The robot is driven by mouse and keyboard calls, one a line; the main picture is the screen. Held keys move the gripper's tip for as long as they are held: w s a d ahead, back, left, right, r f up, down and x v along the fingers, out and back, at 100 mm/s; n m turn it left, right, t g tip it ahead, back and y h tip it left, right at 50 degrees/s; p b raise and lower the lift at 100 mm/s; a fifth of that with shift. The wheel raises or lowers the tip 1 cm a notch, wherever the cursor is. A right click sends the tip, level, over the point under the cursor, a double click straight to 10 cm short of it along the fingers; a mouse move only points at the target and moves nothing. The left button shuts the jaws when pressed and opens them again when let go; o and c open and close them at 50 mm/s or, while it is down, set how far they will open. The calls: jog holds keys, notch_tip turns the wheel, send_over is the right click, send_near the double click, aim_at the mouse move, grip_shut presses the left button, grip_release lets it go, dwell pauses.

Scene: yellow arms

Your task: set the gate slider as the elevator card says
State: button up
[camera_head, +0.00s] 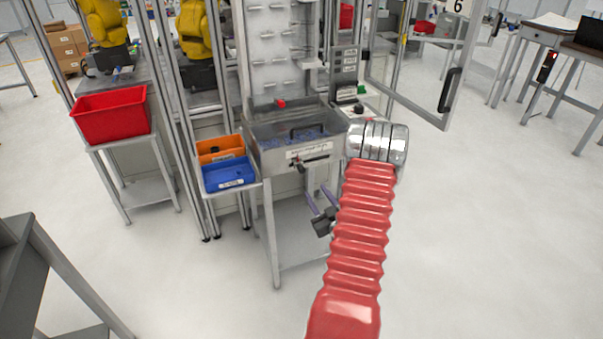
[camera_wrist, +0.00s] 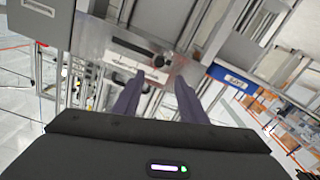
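The elevator's metal hopper (camera_head: 265,155) stands in the middle of the head view, with blue parts inside. A white label (camera_head: 309,150) is on its front; a dark slider-like handle (camera_head: 300,163) sits just below. In the wrist view, a white label (camera_wrist: 138,68) and a dark knob (camera_wrist: 159,63) show ahead of the fingers; I cannot tell if the knob is the gate slider. My gripper (camera_head: 318,193) is below and in front of the hopper. Its two fingers (camera_wrist: 159,79) are apart with nothing between them. A grey panel of small labels (camera_head: 345,62) stands beside the elevator; its text is unreadable.
An orange bin (camera_head: 220,149) and a blue bin (camera_head: 228,174) sit left of the hopper. A red bin (camera_head: 110,114) stands farther left. An open framed door with a black handle (camera_head: 450,90) is at the right.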

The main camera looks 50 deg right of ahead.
aim_at(302, 172)
jog(key=shift+w, duration=0.15)
jog(key=x, duration=1.3)
jog(key=shift+w+d, duration=0.2)
jog(key=shift+w, duration=0.05)
jog(key=shift+c, duration=0.2)
jog(key=shift+a, duration=0.1)
grip_shut()
